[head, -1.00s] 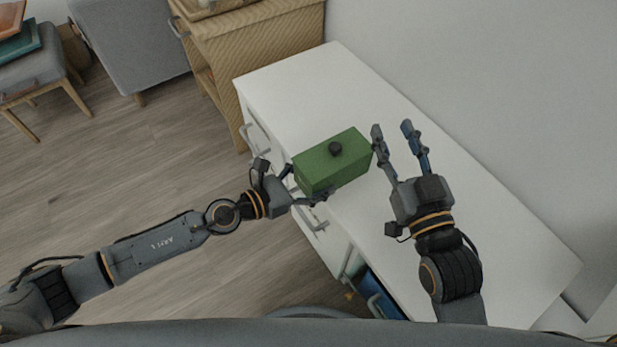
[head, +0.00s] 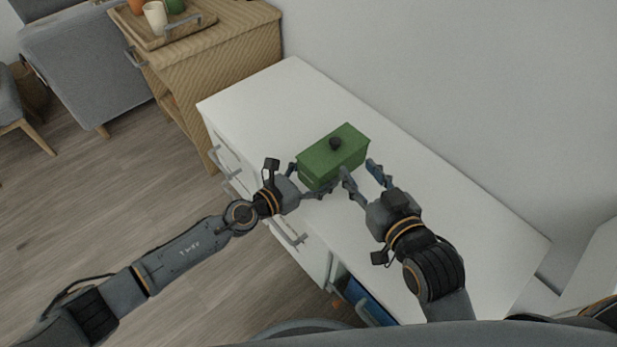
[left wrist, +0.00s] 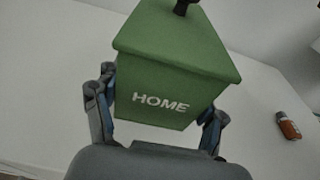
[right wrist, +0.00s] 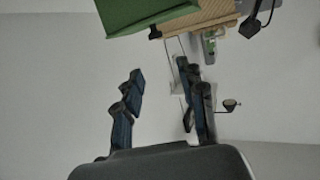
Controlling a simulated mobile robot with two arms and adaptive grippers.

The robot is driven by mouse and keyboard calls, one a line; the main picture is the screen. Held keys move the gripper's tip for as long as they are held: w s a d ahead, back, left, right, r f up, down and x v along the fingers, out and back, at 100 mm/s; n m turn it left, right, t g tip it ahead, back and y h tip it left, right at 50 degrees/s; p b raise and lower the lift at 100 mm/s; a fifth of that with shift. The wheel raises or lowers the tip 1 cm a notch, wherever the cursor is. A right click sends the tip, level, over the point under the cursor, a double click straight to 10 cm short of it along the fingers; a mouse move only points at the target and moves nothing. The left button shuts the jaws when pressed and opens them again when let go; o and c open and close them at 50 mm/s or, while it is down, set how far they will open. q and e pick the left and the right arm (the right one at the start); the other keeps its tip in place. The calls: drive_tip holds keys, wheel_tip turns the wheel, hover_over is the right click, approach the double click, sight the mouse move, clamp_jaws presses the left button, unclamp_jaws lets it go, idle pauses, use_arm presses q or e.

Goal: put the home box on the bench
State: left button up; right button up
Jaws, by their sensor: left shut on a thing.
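The home box (head: 331,162) is green with a lid and a black knob, and it is over the white desk in the head view. In the left wrist view the box (left wrist: 160,92) shows the word HOME on the side facing my wrist. My left gripper (head: 308,182) is shut on the box, with a finger at each side of it. My right gripper (head: 362,175) is open and empty at the right end of the box. In the right wrist view the box (right wrist: 140,14) is at the top, beyond the spread fingers. I cannot tell how high the box is above the desk.
The white desk (head: 430,200) is mostly clear, with drawers and handles along its front. A wooden cabinet (head: 210,65) with a tray and cups stands beyond it. A small brown-and-grey item (left wrist: 289,127) shows at right in the left wrist view. A wall runs behind the desk.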

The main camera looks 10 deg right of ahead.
use_arm(q)
drive_tip(key=x, duration=0.2)
drive_tip(key=shift+w+d+r, duration=0.2)
drive_tip(key=shift+d, duration=0.15)
drive_tip(key=shift+w+d+f, duration=0.1)
drive_tip(key=shift+f, duration=0.1)
drive_tip(key=shift+f+b, duration=0.55)
drive_tip(key=shift+b, duration=0.25)
drive_tip(key=shift+f+b, duration=0.9)
drive_tip(key=shift+f, duration=0.1)
use_arm(e)
wheel_tip(320, 180, up, 14)
drive_tip(key=s+a+t+y, duration=0.1)
drive_tip(key=t+y, duration=0.2)
drive_tip(key=t, duration=0.6)
drive_tip(key=shift+s+a+r, duration=0.25)
drive_tip(key=shift+s+a, duration=0.05)
drive_tip(key=shift+a, duration=0.05)
use_arm(q)
drive_tip(key=shift+f+b, duration=0.25)
drive_tip(key=shift+b, duration=0.05)
use_arm(e)
drive_tip(key=shift+s+d+r+t+y, duration=0.15)
drive_tip(key=shift+s+r+t, duration=0.15)
drive_tip(key=shift+r+t, duration=0.15)
drive_tip(key=shift+s+a+r+t+y, duration=0.1)
drive_tip(key=shift+s+r+t+y, duration=0.05)
drive_tip(key=shift+s+r+t, duration=0.25)
